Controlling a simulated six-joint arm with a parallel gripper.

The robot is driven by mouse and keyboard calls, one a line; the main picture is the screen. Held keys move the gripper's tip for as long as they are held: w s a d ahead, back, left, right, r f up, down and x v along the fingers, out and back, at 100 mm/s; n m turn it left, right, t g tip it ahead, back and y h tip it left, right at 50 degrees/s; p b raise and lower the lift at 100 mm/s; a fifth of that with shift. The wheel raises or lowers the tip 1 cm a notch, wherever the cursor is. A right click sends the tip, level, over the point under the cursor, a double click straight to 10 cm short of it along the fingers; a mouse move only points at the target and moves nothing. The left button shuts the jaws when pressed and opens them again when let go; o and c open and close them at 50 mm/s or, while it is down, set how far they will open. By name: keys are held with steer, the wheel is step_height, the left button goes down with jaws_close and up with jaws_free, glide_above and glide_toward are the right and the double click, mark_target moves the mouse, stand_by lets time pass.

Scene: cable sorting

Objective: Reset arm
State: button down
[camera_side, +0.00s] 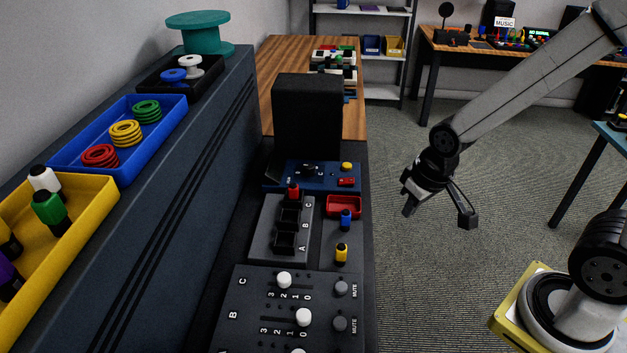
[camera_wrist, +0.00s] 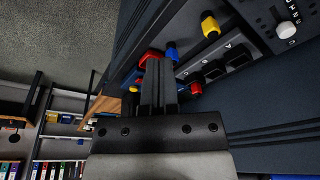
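My gripper (camera_side: 409,205) hangs in the air right of the bench, over the carpet, empty and apart from everything. In the wrist view its two dark fingers (camera_wrist: 160,65) lie side by side with almost no gap, so it looks shut. The grey block (camera_side: 268,240) has slots marked A, B and C. A red plug (camera_side: 293,192) stands upright at the C end; the other slots look empty. A blue plug (camera_side: 346,221) and a yellow plug (camera_side: 341,254) stand to the block's right. In the wrist view the fingers partly hide the bench.
A red tray (camera_side: 343,202) and a blue panel (camera_side: 281,178) lie behind the plugs. A slider panel (camera_side: 243,289) lies in front. A tall black box (camera_side: 307,112) stands behind. Bins and spools line the left ledge (camera_side: 190,160). Air over the carpet (camera_side: 430,290) is free.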

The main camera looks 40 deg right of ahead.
steer(key=shift+s+f+n, duration=0.1)
steer(key=shift+s+n, duration=0.2)
steer(key=shift+s, duration=0.25)
